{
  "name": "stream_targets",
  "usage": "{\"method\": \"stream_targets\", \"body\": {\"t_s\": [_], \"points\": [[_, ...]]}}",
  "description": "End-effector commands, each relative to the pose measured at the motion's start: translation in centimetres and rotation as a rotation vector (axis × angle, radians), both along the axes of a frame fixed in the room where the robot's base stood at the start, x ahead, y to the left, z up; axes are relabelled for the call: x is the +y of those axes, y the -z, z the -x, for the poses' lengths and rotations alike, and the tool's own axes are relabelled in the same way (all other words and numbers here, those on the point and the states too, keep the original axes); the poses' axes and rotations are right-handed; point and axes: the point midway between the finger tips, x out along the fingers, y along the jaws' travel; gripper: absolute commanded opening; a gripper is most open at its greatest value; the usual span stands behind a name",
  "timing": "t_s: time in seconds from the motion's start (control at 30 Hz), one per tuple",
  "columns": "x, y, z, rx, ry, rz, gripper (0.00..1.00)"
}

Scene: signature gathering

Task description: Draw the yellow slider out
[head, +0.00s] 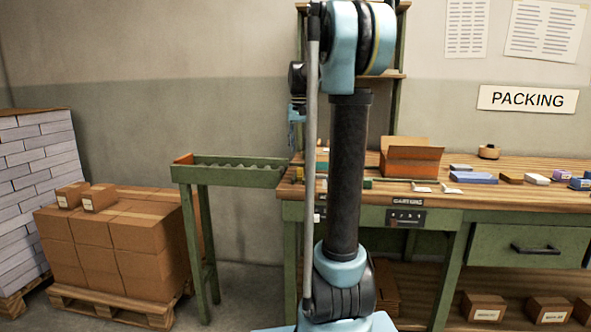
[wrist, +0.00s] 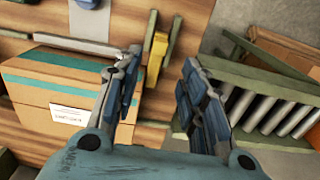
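The yellow slider (wrist: 157,57) shows in the wrist view as a short upright yellow piece on the wooden bench, beside a dark green strip. Its lower end narrows toward the bench edge. My gripper (wrist: 162,60) is open, with its two blue-padded fingers apart and nothing between the pads. In the picture the slider lies in the gap between the fingertips, nearer the left finger; I see no contact. In the head view my gripper (head: 297,113) hangs above the bench's left end, and a small yellowish spot (head: 299,174) lies below it, too small to make out well.
A cardboard box with teal tape (wrist: 60,88) stands left of the fingers in the wrist view. A green roller stand (head: 228,175) adjoins the bench's left end. An open carton (head: 411,161) and several small boxes lie on the bench (head: 470,192). Stacked cartons (head: 115,240) stand far left.

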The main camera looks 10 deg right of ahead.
Motion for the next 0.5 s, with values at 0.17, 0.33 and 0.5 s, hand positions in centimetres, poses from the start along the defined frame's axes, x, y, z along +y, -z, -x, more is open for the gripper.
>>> {"method": "stream_targets", "body": {"t_s": [0.17, 0.33, 0.5], "points": [[-0.1, 3.2, 0.0, 0.000, 0.001, 0.000, 0.38], [-0.1, 5.8, 0.0, 0.000, 0.001, 0.000, 0.38], [0.0, 7.6, 0.0, 0.000, 0.000, 0.000, 0.38]]}}
